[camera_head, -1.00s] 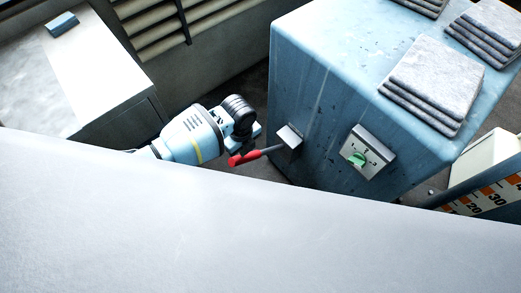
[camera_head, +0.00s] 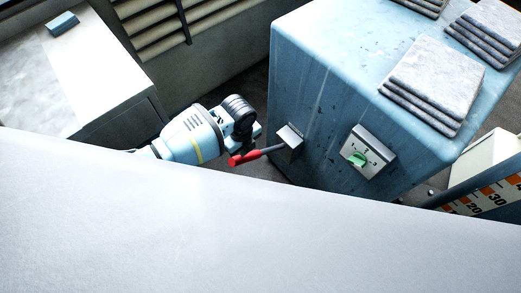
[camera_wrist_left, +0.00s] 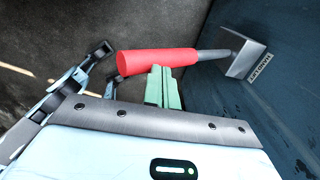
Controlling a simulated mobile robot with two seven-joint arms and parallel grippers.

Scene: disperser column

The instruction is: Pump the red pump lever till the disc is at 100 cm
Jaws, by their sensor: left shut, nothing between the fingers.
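The red pump lever (camera_head: 243,159) sticks out leftward on a grey rod from a small bracket (camera_head: 289,136) on the side of the blue cabinet (camera_head: 320,110). My left gripper (camera_wrist_left: 162,86) is shut and empty. In the left wrist view its pale green fingertips are at the red grip (camera_wrist_left: 155,62), at its near side; I cannot tell whether they touch. In the head view the left arm ends right behind the lever, and its fingers are hidden. The disc is not in view. My right gripper is not in view.
Stacked grey slabs (camera_head: 432,80) lie on top. A scale (camera_head: 487,200) showing 20 and 30 stands at the right edge. A grey cabinet (camera_head: 95,70) stands left.

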